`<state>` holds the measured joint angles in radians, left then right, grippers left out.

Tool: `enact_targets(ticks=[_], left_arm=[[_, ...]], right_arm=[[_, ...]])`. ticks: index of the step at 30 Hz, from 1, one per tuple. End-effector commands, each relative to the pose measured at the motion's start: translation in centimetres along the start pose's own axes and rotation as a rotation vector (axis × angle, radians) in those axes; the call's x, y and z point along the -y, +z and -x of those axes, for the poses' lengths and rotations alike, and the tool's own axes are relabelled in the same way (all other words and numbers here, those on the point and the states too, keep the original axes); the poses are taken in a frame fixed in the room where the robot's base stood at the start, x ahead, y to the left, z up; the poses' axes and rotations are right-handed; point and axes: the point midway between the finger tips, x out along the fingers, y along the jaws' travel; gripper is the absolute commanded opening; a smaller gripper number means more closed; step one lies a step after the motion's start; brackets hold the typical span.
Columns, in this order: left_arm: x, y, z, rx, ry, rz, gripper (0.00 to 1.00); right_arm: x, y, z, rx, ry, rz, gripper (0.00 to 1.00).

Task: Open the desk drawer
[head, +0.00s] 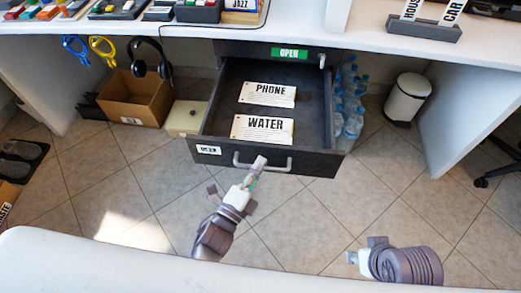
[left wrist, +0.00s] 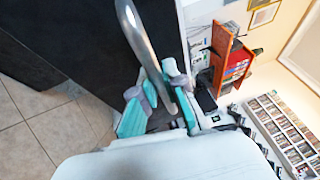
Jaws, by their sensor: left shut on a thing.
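The desk drawer (head: 310,100) is dark and stands pulled out from under the white desk, its inside in view. Its grey bar handle (head: 280,168) is on the front panel. My left gripper (head: 257,168) is shut on this handle, left of its middle. In the left wrist view the metal handle (left wrist: 136,35) runs between the teal-padded fingers of my left gripper (left wrist: 165,95). Two white cards, PHONE (head: 267,95) and WATER (head: 262,129), lie in the drawer. My right gripper (head: 356,258) is low at the right, away from the drawer; its fingers are too small to read.
A cardboard box (head: 136,98) and a cream box (head: 186,118) stand on the floor left of the drawer. Water bottles (head: 350,115) and a white bin (head: 407,98) are to its right. Tiled floor (head: 310,225) in front is clear.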

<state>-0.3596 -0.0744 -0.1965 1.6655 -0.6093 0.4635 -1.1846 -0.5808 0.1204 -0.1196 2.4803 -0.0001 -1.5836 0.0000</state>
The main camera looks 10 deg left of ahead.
Motion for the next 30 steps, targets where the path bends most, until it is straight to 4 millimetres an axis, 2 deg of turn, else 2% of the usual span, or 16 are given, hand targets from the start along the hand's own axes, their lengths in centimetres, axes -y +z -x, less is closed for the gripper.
enact_targets(ticks=[6, 16, 17, 21, 30], left_arm=[[0.1, -0.31, 0.95, 0.002, 0.002, 0.0, 0.0], [0.09, -0.32, 0.98, 0.002, 0.002, 0.0, 0.0], [0.09, -0.32, 0.97, 0.002, 0.002, 0.0, 0.12], [0.11, -0.32, 0.96, 0.001, 0.002, 0.0, 0.36], [0.15, -0.35, 0.98, 0.001, 0.001, 0.0, 0.37]], right_arm=[[0.01, -0.12, 0.22, -0.002, 0.0, 0.0, 0.4], [0.01, -0.11, 0.2, -0.002, 0.0, 0.0, 0.4], [0.01, -0.11, 0.2, -0.002, 0.0, 0.0, 0.4], [0.02, -0.11, 0.2, -0.002, 0.0, 0.001, 0.4], [0.01, -0.23, 0.22, -0.006, -0.001, 0.0, 0.4]])
